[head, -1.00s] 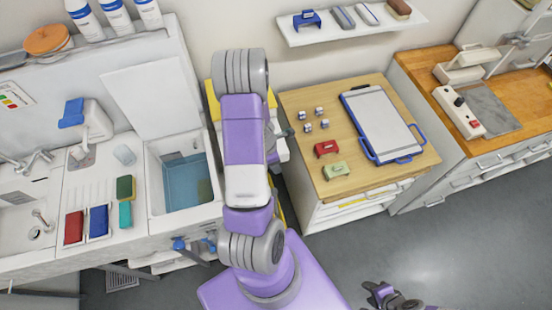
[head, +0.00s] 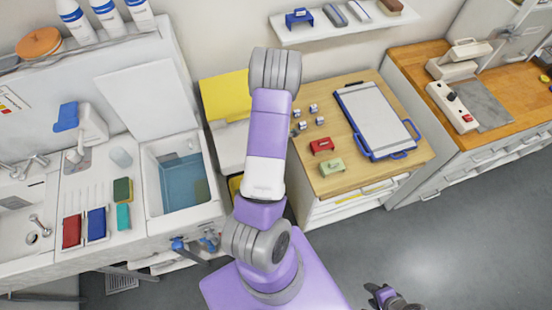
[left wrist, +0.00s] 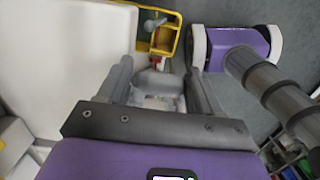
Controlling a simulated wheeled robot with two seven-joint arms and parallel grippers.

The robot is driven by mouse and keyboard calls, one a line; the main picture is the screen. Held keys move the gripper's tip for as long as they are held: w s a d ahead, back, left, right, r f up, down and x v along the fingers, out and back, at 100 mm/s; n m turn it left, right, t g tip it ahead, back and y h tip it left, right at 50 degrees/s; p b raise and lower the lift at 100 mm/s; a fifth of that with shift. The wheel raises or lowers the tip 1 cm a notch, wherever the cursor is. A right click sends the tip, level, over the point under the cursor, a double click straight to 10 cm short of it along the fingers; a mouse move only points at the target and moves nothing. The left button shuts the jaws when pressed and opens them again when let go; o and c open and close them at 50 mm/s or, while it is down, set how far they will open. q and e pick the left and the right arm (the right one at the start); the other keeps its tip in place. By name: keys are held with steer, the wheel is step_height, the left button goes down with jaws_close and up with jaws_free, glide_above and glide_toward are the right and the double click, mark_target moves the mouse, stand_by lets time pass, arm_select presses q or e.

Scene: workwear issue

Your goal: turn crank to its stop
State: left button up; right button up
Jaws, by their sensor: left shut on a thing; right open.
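My left arm crosses the middle of the head view, and its gripper is hidden there behind my own links. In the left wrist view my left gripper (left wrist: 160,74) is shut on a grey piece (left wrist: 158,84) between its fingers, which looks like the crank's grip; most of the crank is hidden. Just beyond the fingers is a yellow frame (left wrist: 174,42) with a grey knobbed part (left wrist: 155,22) and a small red part. The crank's angle and its stop cannot be made out.
A yellow-topped white unit (head: 226,94) stands between the sink (head: 150,190) and the wooden-topped cabinet (head: 340,182). The cabinet bears a blue-edged clipboard (head: 375,120) and small blocks. Blue valve handles (head: 178,245) stick out below the sink. The floor at right is clear.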

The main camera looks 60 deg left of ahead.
arm_select(q)
steer(key=shift+w+d+f, duration=0.2)
steer(key=shift+d, duration=0.45)
steer(key=o, duration=1.2)
steer(key=shift+c, duration=0.2)
steer(key=shift+o, duration=0.9)
steer(key=shift+d, duration=0.15)
steer(key=shift+r, duration=0.15)
